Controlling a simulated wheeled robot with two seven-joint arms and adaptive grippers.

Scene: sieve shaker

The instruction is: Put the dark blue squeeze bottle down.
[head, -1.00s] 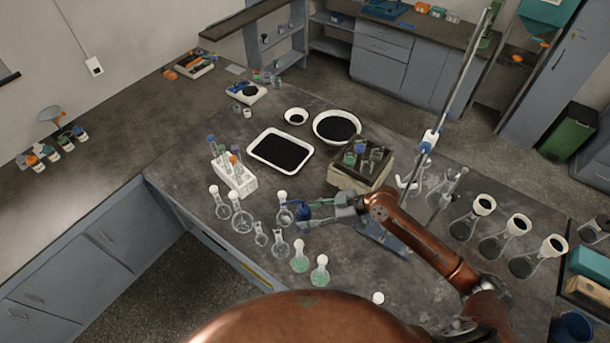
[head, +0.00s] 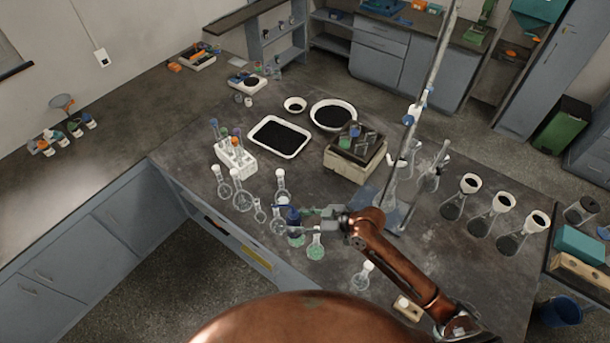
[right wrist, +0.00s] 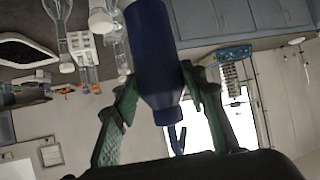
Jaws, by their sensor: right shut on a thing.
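The dark blue squeeze bottle (head: 293,219) is in my right gripper (head: 306,220), among the glass flasks near the front edge of the bench. In the right wrist view the bottle (right wrist: 154,55) fills the middle, with the green fingers of the gripper (right wrist: 155,95) shut on its two sides. In the head view it looks upright, partly in front of a flask with green liquid (head: 296,240). Whether its base touches the bench I cannot tell. My left gripper is not in view.
A second green-liquid flask (head: 316,246) stands just right of the bottle, and clear flasks (head: 241,196) stand to the left. A white tube rack (head: 236,157), a black-filled tray (head: 279,137) and a stand (head: 418,105) are farther back.

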